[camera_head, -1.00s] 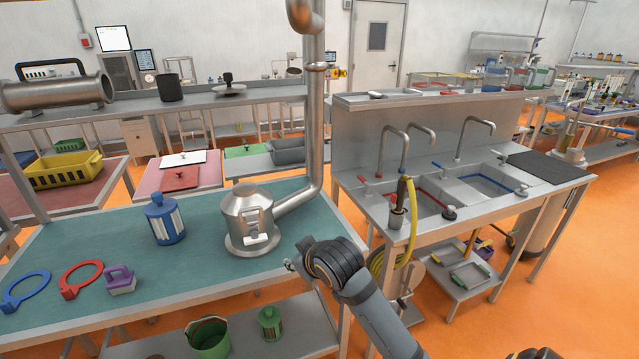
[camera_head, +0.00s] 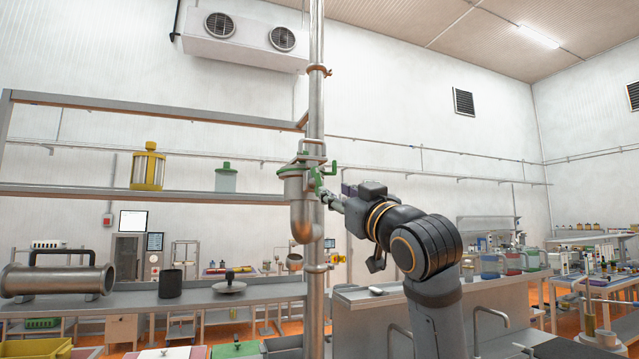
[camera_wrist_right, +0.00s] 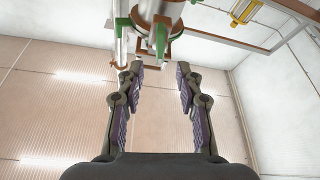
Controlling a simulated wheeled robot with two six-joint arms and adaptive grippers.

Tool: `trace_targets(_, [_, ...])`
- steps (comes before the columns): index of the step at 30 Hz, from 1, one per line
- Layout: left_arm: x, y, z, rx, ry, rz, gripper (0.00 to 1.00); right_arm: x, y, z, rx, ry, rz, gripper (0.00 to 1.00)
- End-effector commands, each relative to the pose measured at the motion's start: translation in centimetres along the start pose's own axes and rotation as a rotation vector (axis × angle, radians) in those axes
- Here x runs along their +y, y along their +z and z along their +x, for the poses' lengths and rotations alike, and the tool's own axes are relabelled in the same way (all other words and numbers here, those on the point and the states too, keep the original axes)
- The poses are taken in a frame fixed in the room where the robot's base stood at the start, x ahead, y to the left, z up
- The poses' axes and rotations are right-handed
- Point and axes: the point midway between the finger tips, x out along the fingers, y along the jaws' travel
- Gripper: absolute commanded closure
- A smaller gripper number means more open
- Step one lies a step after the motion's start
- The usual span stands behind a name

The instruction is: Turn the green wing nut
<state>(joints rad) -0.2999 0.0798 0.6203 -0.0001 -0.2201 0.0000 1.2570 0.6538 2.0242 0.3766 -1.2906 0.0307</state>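A steel canister (camera_head: 299,200) with green fittings is mounted high on the vertical pipe (camera_head: 316,110). A green piece that looks like the wing nut (camera_head: 318,180) is on the canister's right side; it also shows in the right wrist view (camera_wrist_right: 160,40), just beyond the fingertips. Other green parts are close by, so I cannot be sure which one is the nut. My right gripper (camera_head: 331,201) reaches up from the lower right, with its tips close to the canister. In the right wrist view its fingers (camera_wrist_right: 159,72) are apart, with nothing between them. My left gripper is out of view.
The pipe stands directly beside the canister. A shelf (camera_head: 200,191) to the left holds a yellow-framed canister (camera_head: 148,166) and a pale green-lidded jar (camera_head: 226,177). Below are a steel bench (camera_head: 200,297) and the sink's back panel (camera_head: 370,315). The air right of my arm is clear.

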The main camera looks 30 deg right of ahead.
Motion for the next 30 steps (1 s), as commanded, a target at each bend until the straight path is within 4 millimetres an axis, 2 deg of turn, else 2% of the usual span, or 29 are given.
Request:
trace_targets(1, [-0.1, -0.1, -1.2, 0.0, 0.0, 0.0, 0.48, 0.0, -0.5, 1.2, -0.004, -0.003, 0.003, 0.64])
trace_targets(6, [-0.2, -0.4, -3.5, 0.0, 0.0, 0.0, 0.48, 0.0, -0.6, 5.0, -0.004, -0.004, 0.003, 0.64])
trace_targets(12, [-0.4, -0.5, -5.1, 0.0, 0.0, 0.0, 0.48, 0.0, -0.3, 8.2, -0.004, -0.002, 0.001, 0.64])
trace_targets(16, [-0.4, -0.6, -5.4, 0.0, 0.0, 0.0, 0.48, -0.1, -0.1, 9.1, -0.003, -0.001, 0.0, 0.64])
trace_targets(24, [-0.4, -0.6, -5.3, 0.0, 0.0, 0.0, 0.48, -0.1, 0.1, 9.2, -0.002, -0.001, -0.001, 0.64])
trace_targets(30, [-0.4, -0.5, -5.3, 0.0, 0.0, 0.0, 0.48, -0.1, 0.1, 9.1, -0.002, -0.001, -0.001, 0.91])
